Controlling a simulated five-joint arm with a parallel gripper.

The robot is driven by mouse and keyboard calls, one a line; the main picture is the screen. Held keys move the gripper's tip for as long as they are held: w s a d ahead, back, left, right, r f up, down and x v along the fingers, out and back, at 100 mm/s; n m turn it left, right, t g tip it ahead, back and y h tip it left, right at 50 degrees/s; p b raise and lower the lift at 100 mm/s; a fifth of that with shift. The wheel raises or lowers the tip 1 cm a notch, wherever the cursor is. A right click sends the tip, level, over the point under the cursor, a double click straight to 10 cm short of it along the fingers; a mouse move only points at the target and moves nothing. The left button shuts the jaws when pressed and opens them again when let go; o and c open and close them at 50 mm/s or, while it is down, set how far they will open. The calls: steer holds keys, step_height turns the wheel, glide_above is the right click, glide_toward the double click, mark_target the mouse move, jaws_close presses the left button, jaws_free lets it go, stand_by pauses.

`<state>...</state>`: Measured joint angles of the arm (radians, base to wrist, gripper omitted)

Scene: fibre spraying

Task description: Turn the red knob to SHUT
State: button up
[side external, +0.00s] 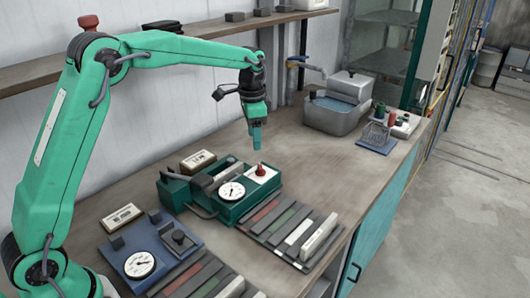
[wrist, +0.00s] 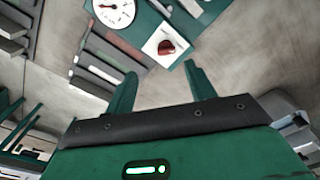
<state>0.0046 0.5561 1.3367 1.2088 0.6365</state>
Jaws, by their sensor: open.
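The red knob (side external: 261,169) sits on a white plate at the right end of the green device (side external: 232,202), beside a round white gauge (side external: 231,192). In the wrist view the knob (wrist: 166,47) shows beyond my fingertips, between them and a little above. Any marking around the knob is too small to read. My gripper (side external: 257,137) hangs above and behind the device, pointing down, apart from the knob. In the wrist view its two green fingers (wrist: 160,78) are spread with nothing between them.
A blue device with a gauge (side external: 140,264) stands at the front left. Several coloured strips (side external: 290,233) lie in front of the green device. A metal basin (side external: 338,107) and a blue tray (side external: 376,140) stand at the back right. The bench right of the knob is clear.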

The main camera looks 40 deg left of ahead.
mark_target(260, 166)
steer(key=shift+w+f+m, duration=0.15)
steer(key=shift+w+f, duration=0.4)
steer(key=shift+f, duration=0.25)
steer(key=shift+w+f+m, duration=0.15)
steer(key=shift+w+f, duration=0.4)
steer(key=shift+f, duration=0.2)
steer(key=shift+f, duration=0.1)
steer(key=shift+f, duration=3.8)
steer(key=c, duration=1)
